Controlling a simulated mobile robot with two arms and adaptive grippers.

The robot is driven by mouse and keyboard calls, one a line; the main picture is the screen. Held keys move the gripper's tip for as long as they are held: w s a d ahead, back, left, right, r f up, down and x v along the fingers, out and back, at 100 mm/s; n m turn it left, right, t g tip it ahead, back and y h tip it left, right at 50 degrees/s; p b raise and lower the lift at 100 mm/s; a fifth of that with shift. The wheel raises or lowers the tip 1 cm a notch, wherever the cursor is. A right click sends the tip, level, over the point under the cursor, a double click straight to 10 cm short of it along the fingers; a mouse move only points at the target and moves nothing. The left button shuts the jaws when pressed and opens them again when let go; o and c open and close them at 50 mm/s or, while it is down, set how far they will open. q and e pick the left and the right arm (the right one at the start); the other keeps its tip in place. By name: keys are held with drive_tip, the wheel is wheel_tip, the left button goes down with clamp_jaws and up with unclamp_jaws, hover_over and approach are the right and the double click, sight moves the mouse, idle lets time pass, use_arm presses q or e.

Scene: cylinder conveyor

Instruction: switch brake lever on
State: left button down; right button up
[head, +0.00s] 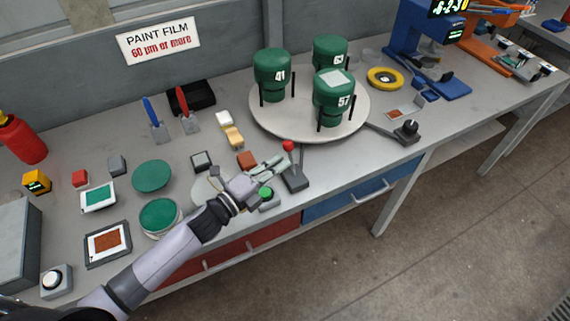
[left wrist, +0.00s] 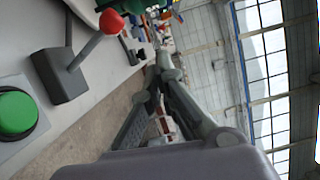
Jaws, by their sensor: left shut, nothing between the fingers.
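The lever (head: 290,155) has a red ball on a thin stem, rising from a dark grey base (head: 295,179) near the table's front edge. In the left wrist view the red knob (left wrist: 111,21) and stem show at upper left, on the dark base (left wrist: 60,76). A second lever with a black knob (head: 410,127) stands further right; I cannot tell from labels which is the brake. My left gripper (head: 284,161) is shut and empty, close beside the red-knobbed lever on its left; contact is not clear. My right gripper is not in view.
A green button (head: 266,193) sits below my left gripper. A round turntable (head: 270,122) with green cylinders stands behind the lever. Blocks, spatulas and green discs lie to the left. The table's front edge is close, with drawers below.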

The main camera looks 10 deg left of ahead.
use_arm(q)
drive_tip(key=w+a+b+v, duration=0.1)
drive_tip(key=b+v, duration=0.1)
drive_tip(key=v, duration=0.5)
drive_tip(key=shift+r, duration=0.4)
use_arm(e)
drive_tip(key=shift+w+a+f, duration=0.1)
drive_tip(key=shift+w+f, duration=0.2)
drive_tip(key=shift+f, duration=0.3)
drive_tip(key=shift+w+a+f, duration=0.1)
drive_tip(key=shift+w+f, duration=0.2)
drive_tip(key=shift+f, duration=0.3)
use_arm(q)
drive_tip(key=shift+s+a, duration=0.15)
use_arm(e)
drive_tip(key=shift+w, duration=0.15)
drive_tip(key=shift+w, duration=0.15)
